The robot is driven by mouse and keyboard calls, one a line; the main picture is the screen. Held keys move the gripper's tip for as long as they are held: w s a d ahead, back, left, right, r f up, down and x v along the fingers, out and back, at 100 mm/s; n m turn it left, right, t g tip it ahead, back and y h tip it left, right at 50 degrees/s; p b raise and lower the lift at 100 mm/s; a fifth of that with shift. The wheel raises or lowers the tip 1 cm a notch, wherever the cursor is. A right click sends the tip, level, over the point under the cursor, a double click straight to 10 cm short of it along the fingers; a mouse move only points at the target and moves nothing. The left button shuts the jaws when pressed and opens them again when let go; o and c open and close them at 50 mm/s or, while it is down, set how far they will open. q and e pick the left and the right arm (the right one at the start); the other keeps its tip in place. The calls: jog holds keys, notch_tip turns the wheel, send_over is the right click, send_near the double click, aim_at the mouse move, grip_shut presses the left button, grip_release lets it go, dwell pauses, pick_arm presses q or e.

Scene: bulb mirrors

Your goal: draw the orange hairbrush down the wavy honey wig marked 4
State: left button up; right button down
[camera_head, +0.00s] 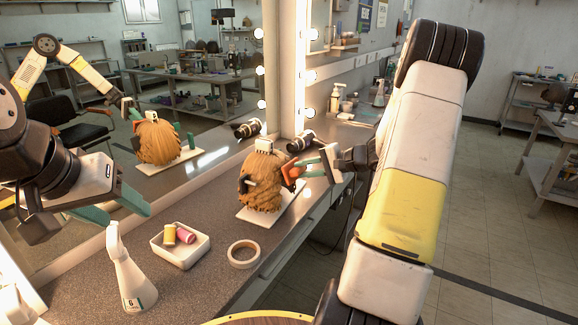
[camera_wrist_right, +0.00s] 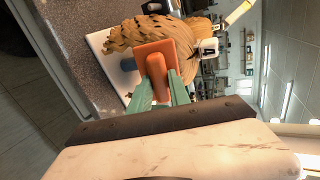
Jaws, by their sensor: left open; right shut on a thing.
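The wavy honey wig (camera_head: 262,190) stands on a white board (camera_head: 248,213) on the counter, with a pale piece on top and a dark piece at its left side. My right gripper (camera_head: 312,167) is shut on the orange hairbrush (camera_head: 291,173), which is at the wig's right side. In the right wrist view the teal fingers (camera_wrist_right: 160,92) hold the brush handle, and the orange brush back (camera_wrist_right: 155,56) covers part of the wig (camera_wrist_right: 128,36). Whether the bristles touch hair is hidden. My left gripper (camera_head: 122,205) is open and empty, away from the wig.
A white spray bottle (camera_head: 132,280), a white tray (camera_head: 182,256) with pink and yellow rollers, and a tape ring (camera_head: 243,262) stand on the near counter. A dark cylindrical item (camera_head: 301,141) lies behind the wig. The mirror (camera_head: 205,160) behind shows the wig's reflection.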

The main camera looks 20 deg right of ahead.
jog(key=shift+s+d+f, duration=0.1)
jog(key=shift+f, duration=0.35)
jog(key=shift+s+d+f, duration=0.1)
jog(key=shift+f, duration=0.35)
jog(key=shift+f, duration=0.1)
jog(key=shift+s+d+f, duration=0.1)
jog(key=shift+f, duration=0.7)
notch_tip(320, 180, up, 7)
jog(key=shift+f, duration=0.2)
dwell(0.3)
